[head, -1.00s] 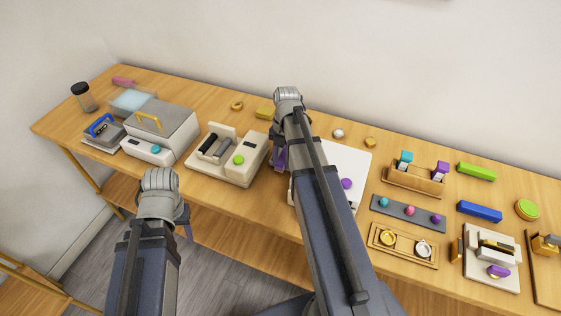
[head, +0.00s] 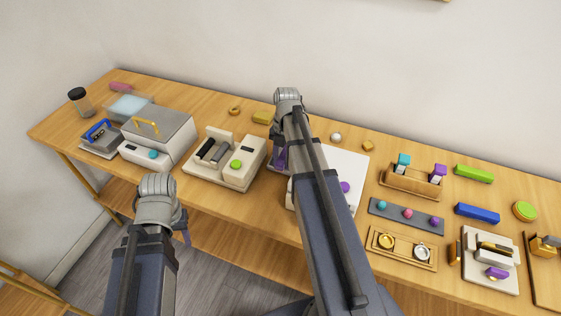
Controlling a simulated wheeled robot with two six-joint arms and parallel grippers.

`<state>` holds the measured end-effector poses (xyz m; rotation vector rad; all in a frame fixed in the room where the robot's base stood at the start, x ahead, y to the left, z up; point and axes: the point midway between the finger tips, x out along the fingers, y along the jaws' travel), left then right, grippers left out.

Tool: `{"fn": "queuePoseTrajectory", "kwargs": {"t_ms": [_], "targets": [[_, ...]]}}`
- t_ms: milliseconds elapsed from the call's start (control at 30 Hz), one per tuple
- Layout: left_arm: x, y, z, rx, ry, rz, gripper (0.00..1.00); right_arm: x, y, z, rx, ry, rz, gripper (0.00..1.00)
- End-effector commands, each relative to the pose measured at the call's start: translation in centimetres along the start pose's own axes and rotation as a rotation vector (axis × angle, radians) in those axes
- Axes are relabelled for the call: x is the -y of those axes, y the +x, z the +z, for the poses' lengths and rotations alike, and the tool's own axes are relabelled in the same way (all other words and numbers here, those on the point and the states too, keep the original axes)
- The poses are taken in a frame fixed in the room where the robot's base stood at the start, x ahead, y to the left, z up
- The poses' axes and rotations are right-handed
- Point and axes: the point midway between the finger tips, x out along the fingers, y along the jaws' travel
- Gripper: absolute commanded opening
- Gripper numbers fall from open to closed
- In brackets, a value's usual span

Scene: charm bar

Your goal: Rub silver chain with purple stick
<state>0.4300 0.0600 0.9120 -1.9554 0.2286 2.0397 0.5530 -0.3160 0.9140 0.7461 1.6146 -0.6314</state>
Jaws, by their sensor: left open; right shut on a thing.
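A silver coil (head: 422,251), which may be the silver chain, lies in the right recess of a shallow wooden tray (head: 374,250), beside a gold coil (head: 386,241). A purple-topped stick (head: 438,172) stands in a wooden rack (head: 409,187) beside a teal-topped one (head: 403,162). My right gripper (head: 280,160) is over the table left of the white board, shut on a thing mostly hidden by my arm. Purple shows there, but I cannot tell finger from held thing. My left gripper (head: 184,232) is open in front of the table edge, its fingers largely hidden.
A white board with a purple knob (head: 345,187) lies partly behind my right arm. Left of it stand a cream device with a green button (head: 236,164) and a grey-lidded box (head: 165,138). A grey strip with coloured knobs (head: 390,210) lies before the rack. Blocks fill the right.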

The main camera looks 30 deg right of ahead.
Motion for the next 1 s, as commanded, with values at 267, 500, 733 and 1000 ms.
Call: {"fn": "queuePoseTrajectory", "kwargs": {"t_ms": [267, 500, 733, 1000], "targets": [[0.0, 0.0, 0.0, 0.0, 0.0, 0.0, 0.49, 0.0, 0.0, 0.1, 0.002, 0.0, 0.0, 0.0], [0.0, 0.0, 0.0, 0.0, 0.0, 0.0, 0.49, 0.0, 0.2, -0.9, 0.0, -0.001, 0.0, 0.0], [0.0, 0.0, 0.0, 0.0, 0.0, 0.0, 0.49, 0.0, 0.2, -1.0, 0.0, 0.0, 0.0, 0.0], [0.0, 0.0, 0.0, 0.0, 0.0, 0.0, 0.49, 0.0, 0.3, -1.9, -0.001, -0.001, 0.0, 0.0]]}}
